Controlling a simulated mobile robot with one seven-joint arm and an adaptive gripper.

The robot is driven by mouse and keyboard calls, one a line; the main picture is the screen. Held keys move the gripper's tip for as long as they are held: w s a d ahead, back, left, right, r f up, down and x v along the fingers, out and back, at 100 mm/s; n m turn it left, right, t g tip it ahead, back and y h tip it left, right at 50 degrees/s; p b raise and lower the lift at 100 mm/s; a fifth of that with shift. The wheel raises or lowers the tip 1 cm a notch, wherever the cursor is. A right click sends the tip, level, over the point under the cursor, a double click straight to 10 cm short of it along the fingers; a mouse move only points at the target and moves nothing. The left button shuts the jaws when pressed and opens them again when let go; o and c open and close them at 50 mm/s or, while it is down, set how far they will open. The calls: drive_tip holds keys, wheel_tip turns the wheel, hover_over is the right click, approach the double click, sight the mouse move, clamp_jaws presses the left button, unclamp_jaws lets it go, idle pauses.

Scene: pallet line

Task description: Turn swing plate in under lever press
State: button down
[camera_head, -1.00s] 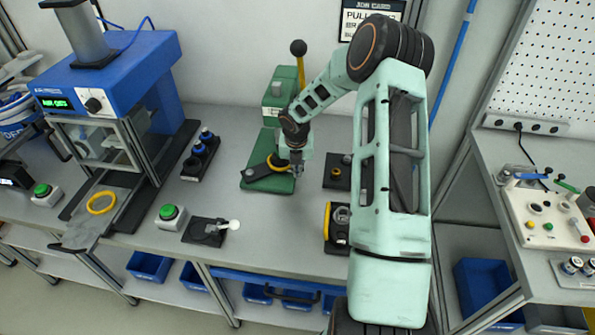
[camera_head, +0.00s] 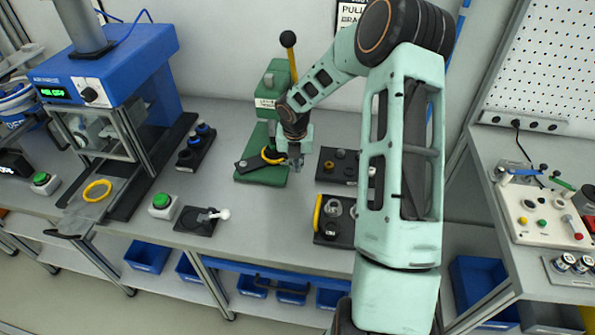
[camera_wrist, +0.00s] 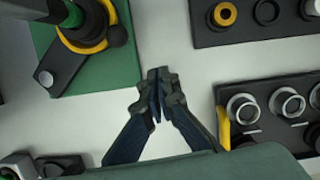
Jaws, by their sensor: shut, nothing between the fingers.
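The green lever press (camera_head: 268,104) stands at the back of the bench, its yellow lever (camera_head: 292,62) upright with a black knob. Its dark swing plate (camera_head: 250,163) lies over the green base with a yellow ring (camera_head: 271,155) on it. In the wrist view, the swing plate (camera_wrist: 60,66) runs from a silver pin at lower left to a dark knob (camera_wrist: 117,36) beside the yellow ring (camera_wrist: 84,38). The press body partly covers the ring. My gripper (camera_head: 297,164) is shut and empty, just right of the base; its fingertips (camera_wrist: 158,76) are apart from the plate.
Right of my gripper are a dark tray (camera_head: 326,176) with round parts and a second tray (camera_head: 322,238) with metal rings and a yellow ring on edge. A blue press (camera_head: 120,70) stands at left. Bare bench lies in front of the green base.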

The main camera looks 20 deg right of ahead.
drive_tip(key=shift+d+v, duration=0.15)
drive_tip(key=shift+v, duration=1.2)
drive_tip(key=shift+d+v, duration=0.15)
drive_tip(key=shift+v, duration=1.25)
drive_tip(key=shift+s, duration=0.1)
